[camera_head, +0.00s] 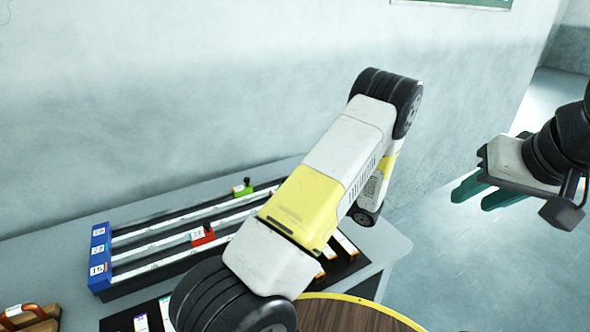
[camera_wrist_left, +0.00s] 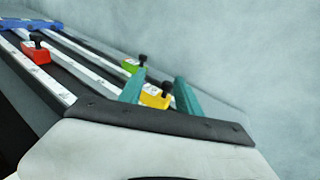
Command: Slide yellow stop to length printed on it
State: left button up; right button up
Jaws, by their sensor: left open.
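In the head view my left arm hides that gripper and the yellow stop. The red stop (camera_head: 203,236) and green stop (camera_head: 243,188) sit on other rails of the rack. My right gripper (camera_head: 470,198) is open and empty, right of the table.
The rack's blue end block (camera_head: 99,256) carries white number labels at the left. A black panel with labelled strips (camera_head: 142,323) lies in front. A round wooden surface (camera_head: 350,316) is at front right. A wall stands behind.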

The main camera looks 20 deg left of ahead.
pick_arm(q)
jog(key=shift+w+d+f+m+t, duration=0.4)
jog(key=shift+w+f+m+t, duration=0.25)
jog(key=shift+f+m+t, duration=0.05)
jog(key=x, duration=0.7)
jog(key=shift+w+a+r, duration=0.15)
jog(key=shift+a, duration=0.15)
jog(key=shift+c, duration=0.2)
grip_shut()
dwell(0.5)
